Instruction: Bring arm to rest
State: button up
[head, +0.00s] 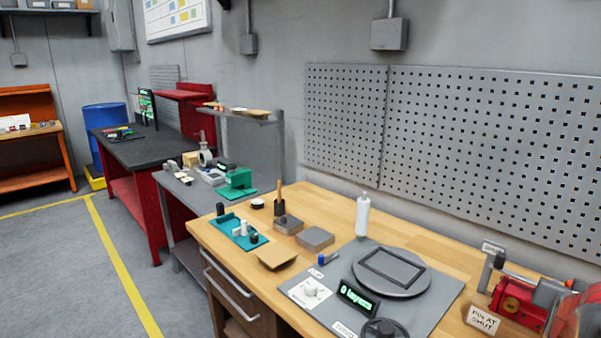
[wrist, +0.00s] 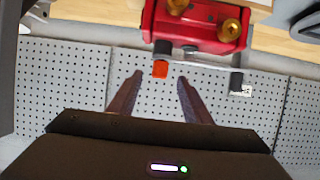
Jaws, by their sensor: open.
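My gripper (wrist: 160,76) is open in the wrist view, its two dark fingers spread apart with nothing held between them. A red valve actuator (wrist: 200,24) with brass-coloured round fittings lies beyond the fingertips at the top of that view. An orange-tipped part (wrist: 160,68) of it appears between the fingertips in the picture; I cannot tell the depth gap. The red actuator (head: 517,298) also shows at the right of the head view, by a "PIN AT SHUT" sign (head: 483,320). My gripper is not clearly seen in the head view.
A wooden bench (head: 345,205) carries a grey mat with a round turntable (head: 392,290), a small green display (head: 357,298), a white bottle (head: 362,215) and a teal tray (head: 238,232). A pegboard wall (head: 490,145) stands behind. Open floor (head: 60,270) lies left.

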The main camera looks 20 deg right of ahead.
jog(key=shift+x, duration=5.35)
jog(key=shift+r, duration=1.05)
jog(key=shift+a+r, duration=0.1)
